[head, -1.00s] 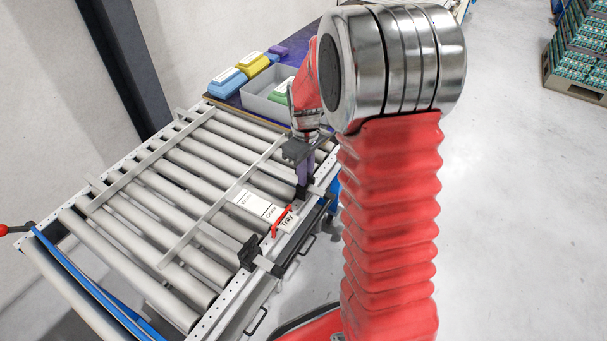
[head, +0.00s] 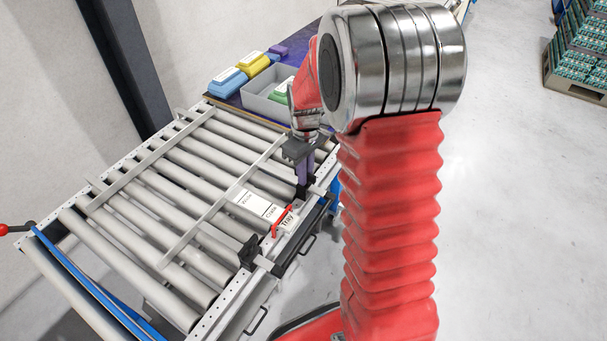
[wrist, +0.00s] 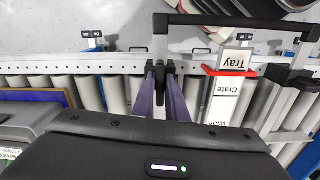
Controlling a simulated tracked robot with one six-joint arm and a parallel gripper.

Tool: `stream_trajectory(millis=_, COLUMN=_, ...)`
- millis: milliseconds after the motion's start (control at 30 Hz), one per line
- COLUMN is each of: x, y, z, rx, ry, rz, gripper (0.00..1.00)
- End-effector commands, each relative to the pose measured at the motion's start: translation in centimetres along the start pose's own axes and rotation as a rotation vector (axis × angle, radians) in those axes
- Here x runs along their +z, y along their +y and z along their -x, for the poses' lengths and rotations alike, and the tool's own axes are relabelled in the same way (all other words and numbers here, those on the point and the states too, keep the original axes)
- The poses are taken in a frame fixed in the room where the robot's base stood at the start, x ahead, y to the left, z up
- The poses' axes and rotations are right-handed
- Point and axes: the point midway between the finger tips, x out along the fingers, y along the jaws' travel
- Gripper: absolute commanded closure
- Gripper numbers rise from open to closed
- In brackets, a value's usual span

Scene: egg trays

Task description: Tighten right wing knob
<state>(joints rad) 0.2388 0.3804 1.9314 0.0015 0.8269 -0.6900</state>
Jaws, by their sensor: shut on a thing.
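A second black wing knob (head: 248,252) stands nearer along the same rail, clear of my gripper. It also shows at the right in the wrist view (wrist: 288,76).
Between the knobs lie white labels (head: 258,206) reading Tray and Crate, with a red pointer (head: 282,221). A black handle bar (wrist: 225,20) runs outside the rail. Behind the conveyor, a grey bin (head: 262,98) and coloured boxes stand on a table. Open floor lies to the right.

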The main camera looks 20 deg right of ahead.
Motion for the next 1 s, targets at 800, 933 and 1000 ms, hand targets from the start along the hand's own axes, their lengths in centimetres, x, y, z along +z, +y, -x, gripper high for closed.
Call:
stream_trajectory(millis=800, x=0.45, y=-0.24, z=-0.20, rx=-0.007, ry=-0.012, rz=0.001, gripper=0.87)
stream_trajectory(millis=933, x=0.36, y=-0.20, z=-0.17, rx=-0.006, ry=-0.010, rz=0.001, gripper=0.78)
stream_trajectory(millis=1000, x=0.30, y=-0.16, z=-0.14, rx=-0.005, ry=-0.008, rz=0.001, gripper=0.73)
